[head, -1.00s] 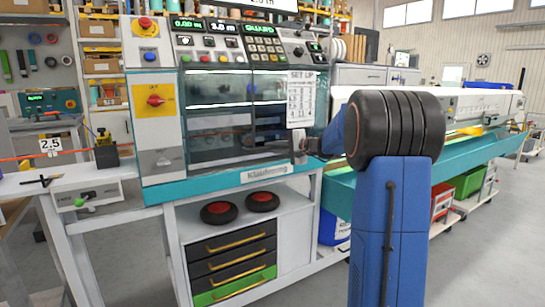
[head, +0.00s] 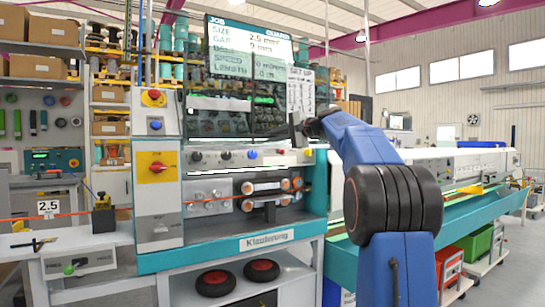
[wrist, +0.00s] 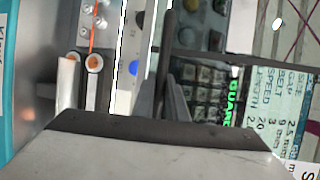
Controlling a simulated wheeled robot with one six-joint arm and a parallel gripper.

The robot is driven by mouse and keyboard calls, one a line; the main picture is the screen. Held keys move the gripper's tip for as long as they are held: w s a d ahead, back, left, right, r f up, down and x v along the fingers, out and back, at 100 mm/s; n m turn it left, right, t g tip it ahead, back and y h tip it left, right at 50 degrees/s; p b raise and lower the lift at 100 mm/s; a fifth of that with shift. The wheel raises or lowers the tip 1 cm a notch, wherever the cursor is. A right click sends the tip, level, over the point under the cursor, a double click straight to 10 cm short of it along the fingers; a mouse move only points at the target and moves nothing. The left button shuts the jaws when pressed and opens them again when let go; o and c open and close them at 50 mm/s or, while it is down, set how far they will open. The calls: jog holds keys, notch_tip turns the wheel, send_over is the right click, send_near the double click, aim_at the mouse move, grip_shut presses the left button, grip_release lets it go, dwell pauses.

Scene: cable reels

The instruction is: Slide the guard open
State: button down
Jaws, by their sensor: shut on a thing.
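The guard (head: 225,125) is a dark, see-through panel on the front of the machine. It stands raised in the head view, in front of the keypad and displays, with the SET UP sheet (head: 300,92) at its right edge. Below it, the rollers with orange rings (head: 270,187) are uncovered. My gripper (head: 298,130) is at the guard's lower right and is shut on the guard's handle, which is mostly hidden by the gripper and wrist. In the wrist view, my gripper's dark fingers (wrist: 172,98) point toward the machine face, and an orange-ringed roller (wrist: 95,62) shows at left.
The control strip with knobs (head: 225,155) lies just under the guard. A bench with a green-knobbed part (head: 75,265) is at lower left. A long teal trough (head: 465,212) runs right.

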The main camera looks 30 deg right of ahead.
jog(key=shift+r, duration=1.65)
jog(key=c, duration=1.8)
grip_release()
jog(key=shift+o, duration=0.2)
jog(key=shift+s+d, duration=0.1)
jog(key=v, duration=1.7)
